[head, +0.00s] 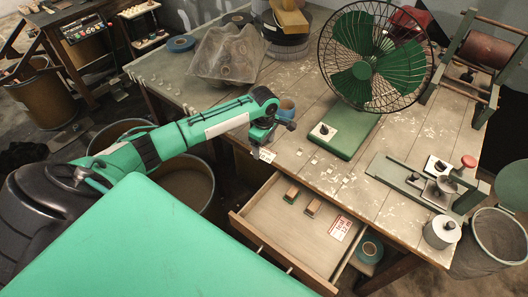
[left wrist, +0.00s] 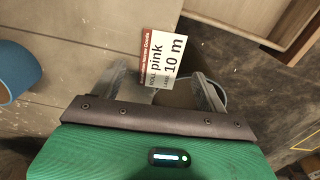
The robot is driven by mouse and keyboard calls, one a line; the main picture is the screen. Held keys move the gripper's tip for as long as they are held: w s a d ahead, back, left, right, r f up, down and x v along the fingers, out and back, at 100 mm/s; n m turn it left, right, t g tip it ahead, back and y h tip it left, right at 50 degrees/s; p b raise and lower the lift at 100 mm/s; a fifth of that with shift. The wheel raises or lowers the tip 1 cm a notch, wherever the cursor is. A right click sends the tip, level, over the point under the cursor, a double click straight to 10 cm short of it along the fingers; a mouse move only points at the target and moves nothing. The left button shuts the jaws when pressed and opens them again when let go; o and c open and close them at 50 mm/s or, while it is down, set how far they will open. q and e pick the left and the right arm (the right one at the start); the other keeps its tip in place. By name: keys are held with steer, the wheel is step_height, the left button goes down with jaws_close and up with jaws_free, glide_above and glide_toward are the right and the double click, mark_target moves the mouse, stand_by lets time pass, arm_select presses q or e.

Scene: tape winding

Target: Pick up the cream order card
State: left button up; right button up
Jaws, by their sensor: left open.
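The cream order card (head: 266,155), with a red band and the words "pink" and "10 m", is at the front edge of the workbench in the head view. In the left wrist view the card (left wrist: 163,58) lies just ahead of the gripper, between the lines of its two fingers and overlapping the left-hand one. My left gripper (head: 261,145) is open right at the card, pointing down at the bench edge. Its fingers (left wrist: 168,88) stand apart in the left wrist view; whether they touch the card cannot be told. My right gripper is out of view.
An open drawer (head: 275,224) below holds two small blocks (head: 302,202) and a red-and-white card (head: 340,228). A blue roll (head: 287,106) stands close behind the gripper. A green fan (head: 365,72) and a metal press (head: 430,180) stand to the right.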

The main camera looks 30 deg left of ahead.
arm_select(q)
steer(key=shift+f, duration=1.1)
steer(key=c, duration=1)
steer(key=shift+c, duration=0.2)
steer(key=shift+r, duration=0.15)
